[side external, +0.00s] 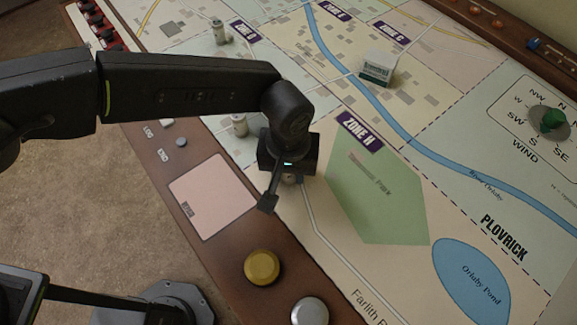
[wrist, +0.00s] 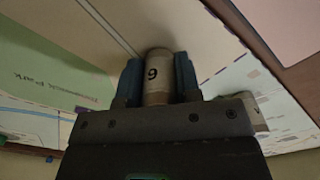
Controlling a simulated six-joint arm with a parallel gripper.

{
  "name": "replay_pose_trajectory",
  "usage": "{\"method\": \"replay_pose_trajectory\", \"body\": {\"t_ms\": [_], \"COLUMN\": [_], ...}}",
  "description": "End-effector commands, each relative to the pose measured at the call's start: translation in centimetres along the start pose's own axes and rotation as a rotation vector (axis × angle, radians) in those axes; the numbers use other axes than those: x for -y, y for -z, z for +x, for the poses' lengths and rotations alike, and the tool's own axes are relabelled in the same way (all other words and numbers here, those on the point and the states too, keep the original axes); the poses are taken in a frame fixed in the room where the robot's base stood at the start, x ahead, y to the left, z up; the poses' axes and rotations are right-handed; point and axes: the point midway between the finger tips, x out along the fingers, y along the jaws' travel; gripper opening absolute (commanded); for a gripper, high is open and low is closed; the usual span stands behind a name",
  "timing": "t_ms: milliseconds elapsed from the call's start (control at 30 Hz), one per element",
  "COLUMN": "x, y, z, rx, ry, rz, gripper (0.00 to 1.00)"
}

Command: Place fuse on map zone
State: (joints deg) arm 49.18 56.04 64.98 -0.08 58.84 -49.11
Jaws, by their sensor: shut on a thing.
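My gripper (side external: 284,186) is over the map near its lower left edge, just left of the ZONE H label (side external: 360,132). In the wrist view my gripper (wrist: 157,88) is shut on a pale cylindrical fuse (wrist: 156,72) marked with a digit that reads as 6 or 9. In the side view the held fuse is mostly hidden by the gripper; I cannot tell if it touches the map. The map (side external: 325,245) has labelled zones, including ZONE F (side external: 325,11) and ZONE C (side external: 389,33). Similar pale cylinders stand on the map, one up-left of my gripper (side external: 238,125) and one farther back (side external: 219,33).
A white box-like block (side external: 378,67) stands below ZONE C. A green wind knob (side external: 552,120) is at the right. A yellow button (side external: 262,267), a silver button (side external: 310,311) and a pink pad (side external: 212,196) lie along the brown console edge. The green park area is clear.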

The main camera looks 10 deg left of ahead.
Motion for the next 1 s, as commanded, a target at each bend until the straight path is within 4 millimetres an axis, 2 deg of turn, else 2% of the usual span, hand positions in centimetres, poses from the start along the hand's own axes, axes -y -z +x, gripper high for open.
{"method": "replay_pose_trajectory", "body": {"t_ms": [167, 200, 433, 767, 867, 1000], "x": [0.0, 0.0, 0.0, 0.0, 0.0, -0.1], "y": [0.0, 0.0, 0.0, 0.0, 0.1, 0.1], "z": [0.3, 0.3, 0.3, -0.1, -1.3, -4.0], "rx": [0.000, 0.000, 0.000, -0.001, -0.002, -0.003], "ry": [0.001, 0.000, 0.001, -0.001, -0.002, -0.003], "rz": [0.000, 0.000, 0.000, 0.000, 0.000, 0.000], "gripper": [0.07, 0.33, 0.55, 0.57, 0.57, 0.57]}}
